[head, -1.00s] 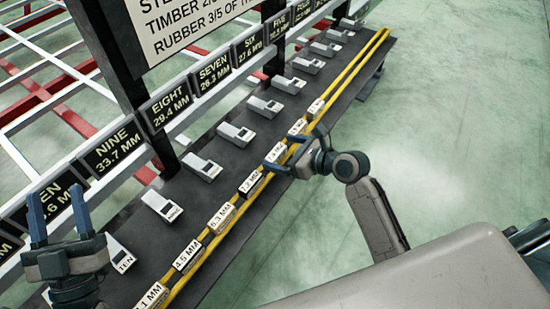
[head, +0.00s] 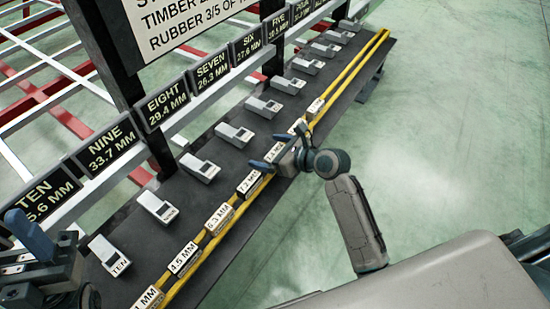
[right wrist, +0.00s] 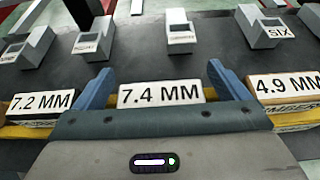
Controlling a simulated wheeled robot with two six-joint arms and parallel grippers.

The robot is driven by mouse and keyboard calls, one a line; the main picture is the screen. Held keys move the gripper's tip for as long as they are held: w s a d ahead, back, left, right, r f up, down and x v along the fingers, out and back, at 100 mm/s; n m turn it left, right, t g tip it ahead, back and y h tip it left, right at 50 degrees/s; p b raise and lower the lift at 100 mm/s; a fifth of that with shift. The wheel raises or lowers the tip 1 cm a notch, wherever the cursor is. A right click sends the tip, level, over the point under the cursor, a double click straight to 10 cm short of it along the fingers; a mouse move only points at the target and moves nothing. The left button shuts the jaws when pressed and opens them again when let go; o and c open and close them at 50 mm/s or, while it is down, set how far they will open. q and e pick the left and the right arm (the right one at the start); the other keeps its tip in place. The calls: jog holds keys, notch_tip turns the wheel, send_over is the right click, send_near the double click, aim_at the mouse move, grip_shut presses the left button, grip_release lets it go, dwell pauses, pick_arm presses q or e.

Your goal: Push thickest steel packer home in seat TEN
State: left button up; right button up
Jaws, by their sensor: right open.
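Labelled packers stand in a row along yellow rails. My right gripper (head: 283,154) is open over this row. In the right wrist view its blue fingers stand either side of the 7.4 MM packer (right wrist: 161,93), whose lower part is hidden by the gripper body. The 7.2 MM packer (right wrist: 38,105) is to its left and the 4.9 MM packer (right wrist: 287,88), marked timber on its side, to its right. Seat TEN (head: 108,256) is a pale block at the near left of the dark bench. My left gripper (head: 45,242) is beside it, partly seen; its opening is unclear.
The 4.5 MM packer (head: 183,258) and others lie nearer along the yellow rail (head: 350,72). More seats, such as NINE (head: 158,207), run up the dark bench. Black sign boards (head: 112,150) and a post stand behind. The green floor at right is clear.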

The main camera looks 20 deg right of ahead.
jog(key=c, duration=1)
jog(key=shift+c, duration=1.4)
jog(key=shift+r, duration=0.15)
